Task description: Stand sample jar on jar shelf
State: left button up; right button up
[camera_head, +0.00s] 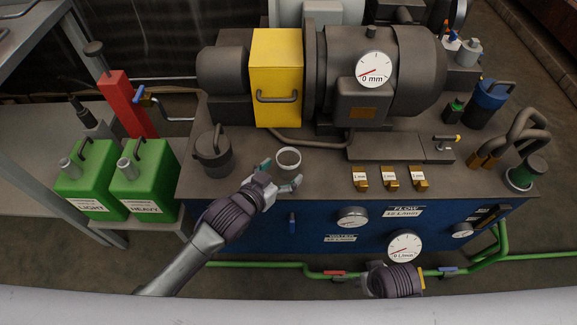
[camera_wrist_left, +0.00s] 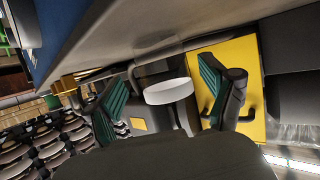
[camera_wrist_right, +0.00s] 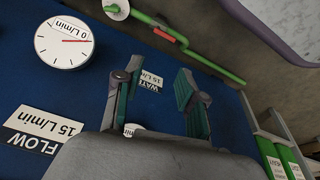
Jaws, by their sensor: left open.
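A small round white-rimmed vessel (camera_head: 289,157), which looks like the sample jar, stands upright on the grey top of the machine bench, in front of the yellow block. My left gripper (camera_head: 281,175) is open just in front of it, its fingertips close to the rim. In the left wrist view the jar (camera_wrist_left: 170,92) shows between the two spread fingers; I cannot tell whether they touch it. My right gripper (camera_wrist_right: 160,72) is open and empty in front of the blue panel; in the head view its fingers are hidden. I cannot make out a jar shelf for certain.
A dark lidded pot (camera_head: 212,153) stands left of the jar. Several brass blocks (camera_head: 389,178) lie to its right. The yellow block (camera_head: 276,78) and dark motor (camera_head: 415,70) rise behind. Green canisters (camera_head: 144,178) stand on the left. Green pipes (camera_head: 285,265) run below.

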aim_at(282, 170)
pick_arm(q)
jog(key=shift+b+x, duration=0.4)
jog(key=shift+x, duration=1.5)
jog(key=shift+a+r, duration=0.1)
jog(key=c, duration=1.2)
jog(key=shift+c, duration=0.3)
pick_arm(e)
notch_tip(282, 170, up, 4)
jog(key=shift+w+f, duration=0.1)
jog(key=shift+f, duration=0.05)
pick_arm(q)
jog(key=shift+r, duration=0.15)
